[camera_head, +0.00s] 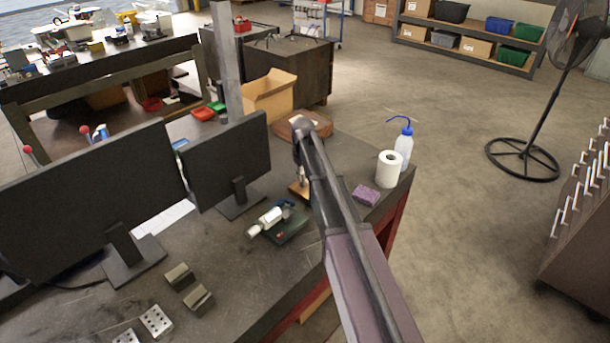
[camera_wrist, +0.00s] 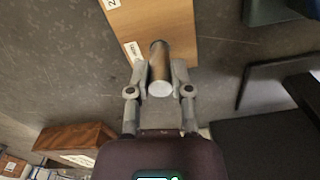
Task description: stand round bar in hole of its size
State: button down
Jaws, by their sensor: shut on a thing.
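A round metal bar (camera_wrist: 159,68) is between the two fingers of my gripper (camera_wrist: 161,75), which is shut on it. In the wrist view its pale end face points towards the camera. The bar's far end lies over a light wooden board (camera_wrist: 168,25) with white labels; I cannot tell if it touches the board. No hole shows; the bar and fingers cover part of the board. In the head view only a bit of the board (camera_head: 298,189) shows beside my arm, which hides my gripper and the bar.
A micrometer on a green base (camera_head: 285,225) stands left of the board. Monitors (camera_head: 228,165) stand further left. A purple sponge (camera_head: 366,194), paper roll (camera_head: 388,170) and wash bottle (camera_head: 404,145) are at the right. A brown block (camera_head: 317,124) lies behind.

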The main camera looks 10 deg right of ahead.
jog(key=shift+f+b, duration=0.85)
dwell(0.8)
jog(key=shift+c, duration=2.2)
grip_release()
jog(key=s+m, duration=0.1)
jog(key=s, duration=0.8)
jog(key=s+m, duration=0.2)
jog(key=s, duration=0.8)
jog(key=s+m, duration=0.2)
jog(key=s, duration=0.8)
jog(key=shift+d, duration=0.35)
